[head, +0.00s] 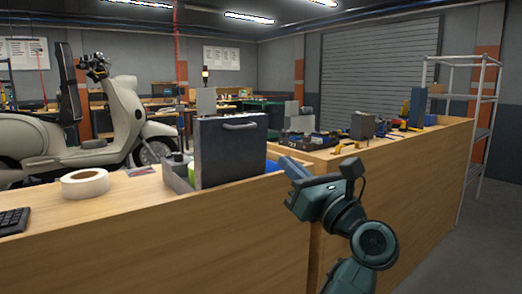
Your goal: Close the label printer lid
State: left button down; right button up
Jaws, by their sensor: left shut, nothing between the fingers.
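The label printer (177,178) sits on the wooden counter in the head view, and only part of its light grey body shows. Its dark grey lid (228,158) stands upright, open, with a bar handle near the top edge. The lid hides much of what is behind it. My left gripper (288,164) is to the right of the lid, in front of the counter's right part. It is shut and empty, apart from the lid. My right gripper is not in view.
A white tape roll (85,183) and a black keyboard (13,221) lie on the wooden counter (120,215) to the left. Blue bins, tools and boxes crowd the right counter. A scooter (125,115) stands behind, and a metal shelf (480,130) at right.

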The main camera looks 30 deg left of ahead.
pick_arm(q)
jog(key=n+p, duration=0.1)
jog(key=p, duration=0.1)
send_near(245, 128)
jog(key=shift+g, duration=0.4)
jog(key=x, duration=0.6)
jog(key=shift+d+r, duration=0.1)
jog(key=shift+r, duration=0.15)
jog(key=shift+w+a+r+h, duration=0.1)
jog(key=shift+w+a+h, duration=0.1)
jog(key=shift+a+h, duration=0.15)
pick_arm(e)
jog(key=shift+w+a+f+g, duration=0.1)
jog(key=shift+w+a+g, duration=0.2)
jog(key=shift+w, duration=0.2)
